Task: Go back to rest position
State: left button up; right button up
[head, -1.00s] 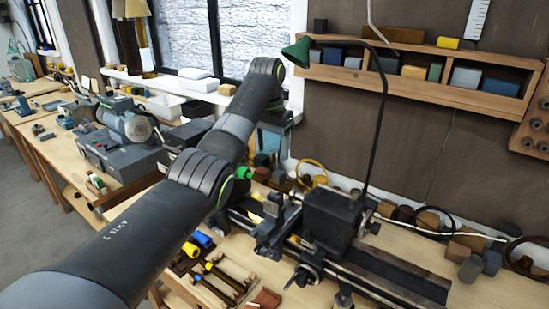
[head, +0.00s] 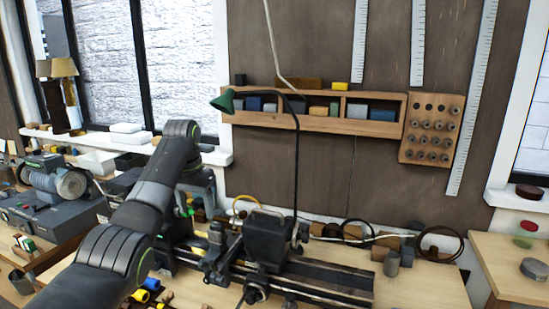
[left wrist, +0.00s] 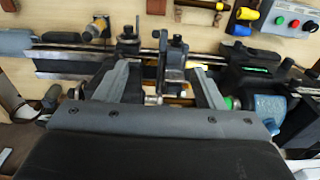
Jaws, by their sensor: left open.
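My left arm reaches in from the lower left of the head view, over the bench toward a small dark metal lathe (head: 268,238). In the left wrist view my left gripper (left wrist: 166,92) is open, its two grey fingers spread above the lathe (left wrist: 75,62). No object is seen held between the fingers. In the head view its fingertips are largely hidden behind the arm and machine parts. My right gripper is in neither view now.
A green lamp (head: 224,101) on a curved black arm rises behind the lathe. A wooden shelf (head: 310,124) and peg rack (head: 431,130) hang on the wall. A grinder (head: 60,188) stands at left. Tools lie in front of the lathe. Bare bench shows at right (head: 435,285).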

pick_arm(q)
jog(key=s+a+f+n, duration=0.15)
jog(key=s+f, duration=0.25)
jog(key=f, duration=0.7)
jog(key=s+a+f+m, duration=0.1)
jog(key=s+a+f, duration=0.2)
jog(key=f, duration=0.8)
jog(key=s+a+f+n+t, duration=0.2)
jog(key=s+a+f, duration=0.1)
jog(key=s+f, duration=1)
jog(key=s+a+r+n+y, duration=0.1)
jog(key=s+a+r, duration=0.1)
jog(key=s, duration=1.2)
jog(key=s+a+r+n+y, duration=0.1)
jog(key=s+r, duration=0.2)
jog(key=s, duration=1.2)
notch_tip(320, 180, down, 34)
jog(key=a+b, duration=0.2)
jog(key=b, duration=0.6)
jog(key=s+d+f+g+b, duration=0.1)
jog(key=s+f+b, duration=0.2)
jog(key=s+f, duration=0.4)
jog(key=s+f+b, duration=0.3)
jog(key=s+f, duration=0.4)
jog(key=f, duration=0.7)
jog(key=shift+s+d+f+g+h, duration=0.25)
jog(key=shift+s+d+g+h, duration=0.05)
jog(key=shift+s+d+g, duration=0.1)
